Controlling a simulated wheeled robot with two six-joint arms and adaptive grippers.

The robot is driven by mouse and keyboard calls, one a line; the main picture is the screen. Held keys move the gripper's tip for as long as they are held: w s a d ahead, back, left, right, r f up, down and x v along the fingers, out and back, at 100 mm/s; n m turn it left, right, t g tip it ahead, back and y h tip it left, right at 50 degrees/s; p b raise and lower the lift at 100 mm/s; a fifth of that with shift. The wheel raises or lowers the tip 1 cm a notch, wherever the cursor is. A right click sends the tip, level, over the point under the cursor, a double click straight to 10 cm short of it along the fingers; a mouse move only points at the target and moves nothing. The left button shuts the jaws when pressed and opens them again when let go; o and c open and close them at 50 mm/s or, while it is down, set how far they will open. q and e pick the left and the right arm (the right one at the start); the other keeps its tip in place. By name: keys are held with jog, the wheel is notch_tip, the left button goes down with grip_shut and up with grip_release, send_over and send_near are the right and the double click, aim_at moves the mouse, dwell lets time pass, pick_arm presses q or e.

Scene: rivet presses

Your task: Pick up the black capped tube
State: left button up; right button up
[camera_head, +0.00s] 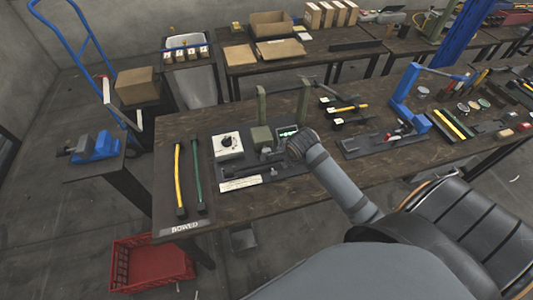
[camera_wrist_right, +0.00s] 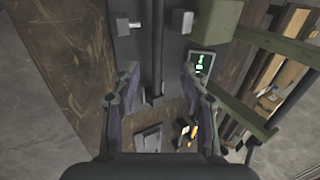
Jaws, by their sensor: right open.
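My right gripper (camera_head: 296,149) is over the near right side of the press fixture in the head view. In the wrist view my right gripper (camera_wrist_right: 159,76) is open, its two fingers apart with nothing clamped. A long dark rod (camera_wrist_right: 154,45) runs between and beyond the fingers; it looks like the black capped tube, but its caps cannot be made out. In the head view the arm hides this spot. A yellow tube (camera_head: 179,178) and a green tube (camera_head: 196,178), both with dark ends, lie on the left mat. My left gripper is not in view.
A green press frame (camera_head: 262,106) rises behind the gripper, and its small lit screen (camera_wrist_right: 201,63) is close to the right finger. A white dial box (camera_head: 228,146) stands left. A blue press (camera_head: 404,90) stands right. A red crate (camera_head: 150,262) is on the floor.

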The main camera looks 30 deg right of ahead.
send_over(279, 160)
jog(key=s, duration=0.2)
jog(key=f, duration=0.4)
jog(key=shift+s+a+f, duration=0.1)
jog(key=shift+s+a, duration=0.05)
jog(key=shift+a, duration=0.25)
jog(key=shift+f, duration=0.3)
jog(key=p+x, duration=0.1)
jog(key=x, duration=0.3)
jog(key=shift+d+f, duration=0.1)
jog(key=shift+f, duration=0.25)
jog(key=c, duration=0.3)
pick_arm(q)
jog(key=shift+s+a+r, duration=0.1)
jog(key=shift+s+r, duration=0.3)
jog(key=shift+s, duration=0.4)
pick_arm(e)
grip_shut()
